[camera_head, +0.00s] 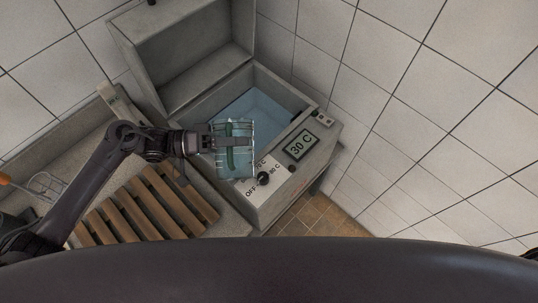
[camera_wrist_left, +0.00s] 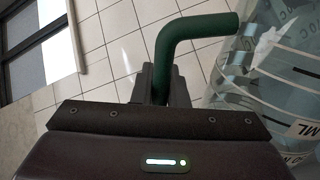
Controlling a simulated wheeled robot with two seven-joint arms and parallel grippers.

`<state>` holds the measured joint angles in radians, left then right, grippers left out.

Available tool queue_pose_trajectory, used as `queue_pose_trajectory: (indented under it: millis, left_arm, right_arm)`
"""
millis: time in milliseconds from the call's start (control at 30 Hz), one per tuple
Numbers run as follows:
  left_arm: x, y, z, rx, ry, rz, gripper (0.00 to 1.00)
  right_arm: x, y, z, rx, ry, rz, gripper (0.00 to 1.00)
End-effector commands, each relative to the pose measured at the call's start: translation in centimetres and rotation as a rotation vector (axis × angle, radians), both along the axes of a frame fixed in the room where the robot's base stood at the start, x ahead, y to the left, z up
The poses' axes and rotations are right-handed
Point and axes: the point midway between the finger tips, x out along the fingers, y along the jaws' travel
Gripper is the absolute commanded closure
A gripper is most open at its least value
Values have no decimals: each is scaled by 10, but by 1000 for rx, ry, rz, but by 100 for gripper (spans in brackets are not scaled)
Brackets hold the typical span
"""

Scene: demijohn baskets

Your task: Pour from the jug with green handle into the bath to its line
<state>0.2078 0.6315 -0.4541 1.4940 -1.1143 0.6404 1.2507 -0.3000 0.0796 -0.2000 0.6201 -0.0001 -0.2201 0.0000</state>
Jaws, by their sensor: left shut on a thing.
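The bath (camera_head: 279,86) is a grey open tank with blue water inside, its lid raised at the back left. A clear jug (camera_head: 240,172) is held over the near left part of the bath, by its rim. My left gripper (camera_head: 232,143) is shut on the jug's green handle. In the left wrist view the green handle (camera_wrist_left: 205,24) rises from between the fingers, and the clear jug wall (camera_wrist_left: 280,75) with dark marks fills the right side. I cannot tell the jug's water level or whether any water is flowing. The line in the bath is not visible. My right gripper is not in view.
The bath's front panel has a display (camera_head: 301,145) reading 30 C and a black knob (camera_head: 263,178). A wooden slatted rack (camera_head: 150,205) lies on the counter to the left. A wire object (camera_head: 48,187) with an orange end lies farther left. Tiled walls stand behind and right.

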Motion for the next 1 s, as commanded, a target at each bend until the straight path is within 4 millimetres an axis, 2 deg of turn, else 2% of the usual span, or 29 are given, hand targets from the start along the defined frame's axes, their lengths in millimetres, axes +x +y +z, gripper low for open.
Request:
queue_pose_trajectory:
  millis: [1000]
  left_arm:
    - [10,0,1,-8,68,0,100]
  right_arm:
    - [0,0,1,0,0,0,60]
